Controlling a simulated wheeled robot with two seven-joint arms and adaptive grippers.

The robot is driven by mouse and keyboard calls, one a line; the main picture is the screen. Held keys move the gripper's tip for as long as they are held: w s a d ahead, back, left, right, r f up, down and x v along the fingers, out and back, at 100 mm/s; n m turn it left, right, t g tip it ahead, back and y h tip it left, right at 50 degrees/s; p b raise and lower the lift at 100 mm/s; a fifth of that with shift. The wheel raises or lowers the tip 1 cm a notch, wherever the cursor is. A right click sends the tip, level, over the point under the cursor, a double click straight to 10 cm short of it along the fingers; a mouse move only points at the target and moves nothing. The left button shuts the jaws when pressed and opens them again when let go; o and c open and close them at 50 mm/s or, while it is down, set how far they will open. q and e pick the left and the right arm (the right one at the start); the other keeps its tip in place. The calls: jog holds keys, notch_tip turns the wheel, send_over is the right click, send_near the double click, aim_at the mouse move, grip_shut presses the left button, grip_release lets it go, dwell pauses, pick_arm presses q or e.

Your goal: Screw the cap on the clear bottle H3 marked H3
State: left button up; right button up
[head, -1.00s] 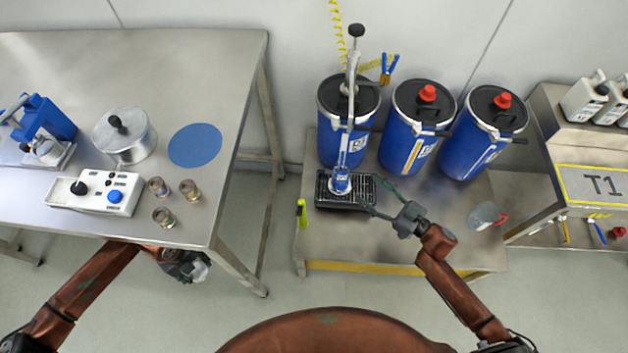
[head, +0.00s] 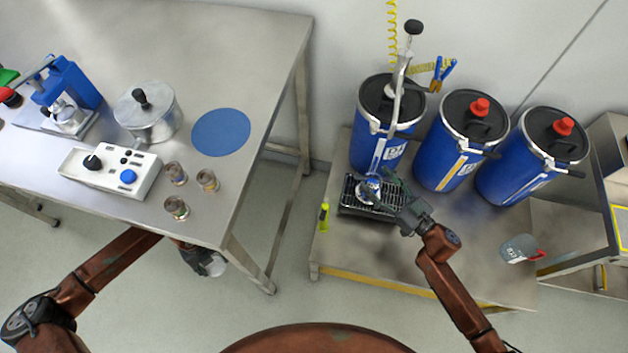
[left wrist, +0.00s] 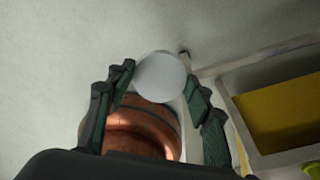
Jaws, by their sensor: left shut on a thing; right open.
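A small clear bottle with a blue and white label (head: 368,189) stands on the black grated tray (head: 350,208), below the spout of the left drum's pump. Its marking is too small to read. My right gripper (head: 380,187) is open at the bottle's right side, with its fingers reaching close to it; contact cannot be told. My left gripper (head: 208,264) is low beside the left table's front edge, shut on a pale round cap (left wrist: 160,77). The cap shows between the fingers in the left wrist view.
Blue drums (head: 445,150) stand behind the tray. A clear scoop-like vessel with a red handle (head: 518,249) and a yellow-green marker (head: 324,216) lie on the low bench. The left table holds jars (head: 176,207), a pot (head: 148,118) and a control box (head: 110,172). Floor separates the tables.

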jog(key=shift+w+a+f, duration=0.2)
jog(key=shift+w+a, duration=0.25)
jog(key=shift+w, duration=0.1)
jog(key=shift+w+a+r, duration=0.15)
jog(key=shift+r, duration=0.1)
jog(key=shift+c, duration=0.4)
grip_shut()
